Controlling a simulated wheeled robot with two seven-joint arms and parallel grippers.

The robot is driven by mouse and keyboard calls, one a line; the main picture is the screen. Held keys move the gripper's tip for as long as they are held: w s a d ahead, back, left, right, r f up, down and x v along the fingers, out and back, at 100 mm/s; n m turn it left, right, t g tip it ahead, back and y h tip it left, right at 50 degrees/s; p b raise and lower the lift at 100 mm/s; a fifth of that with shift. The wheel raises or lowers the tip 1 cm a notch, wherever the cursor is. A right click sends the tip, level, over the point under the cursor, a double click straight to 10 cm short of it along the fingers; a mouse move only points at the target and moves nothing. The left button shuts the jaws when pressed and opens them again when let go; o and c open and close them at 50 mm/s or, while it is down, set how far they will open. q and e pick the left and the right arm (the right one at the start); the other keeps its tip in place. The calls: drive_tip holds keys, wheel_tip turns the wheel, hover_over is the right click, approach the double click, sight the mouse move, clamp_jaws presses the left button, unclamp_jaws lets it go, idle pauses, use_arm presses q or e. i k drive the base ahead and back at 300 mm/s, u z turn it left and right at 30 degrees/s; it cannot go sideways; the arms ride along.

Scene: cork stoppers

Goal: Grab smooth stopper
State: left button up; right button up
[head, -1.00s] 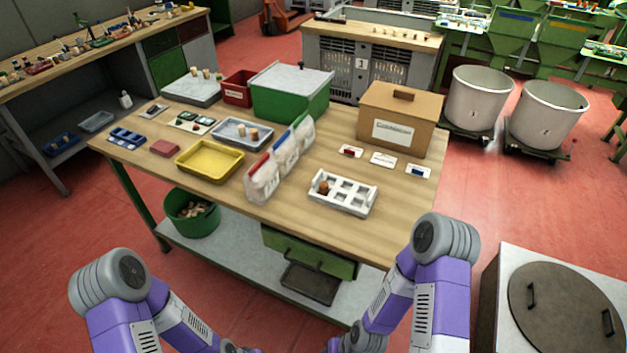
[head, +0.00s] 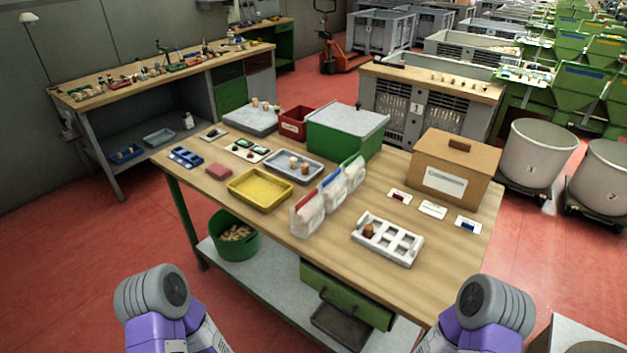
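Two stoppers, one pale (head: 293,161) and one brown (head: 304,168), stand in the blue-grey tray (head: 277,163) near the middle of the workbench. A darker brown stopper (head: 368,229) sits in a left compartment of the white rack (head: 409,258). A few pale stoppers (head: 265,105) stand on the grey slab (head: 242,119) at the back left. They are too small to tell which is smooth. Only upper parts of my two arms show at the bottom edge. Both grippers are out of view.
The workbench (head: 335,253) also holds a yellow tray (head: 250,202), upright white bags (head: 308,221), a green box (head: 345,143), a red bin (head: 295,123) and a cardboard box (head: 455,163). A green tub (head: 234,250) stands on the lower shelf. Red floor is open at left.

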sight(293, 161)
drive_tip(key=u, duration=0.55)
drive_tip(key=k, duration=0.65)
drive_tip(key=u, duration=1.2)
drive_tip(key=i, duration=1.35)
drive_tip(key=z, duration=0.25)
drive_tip(key=i, duration=1.15)
drive_tip(key=z, duration=1.1)
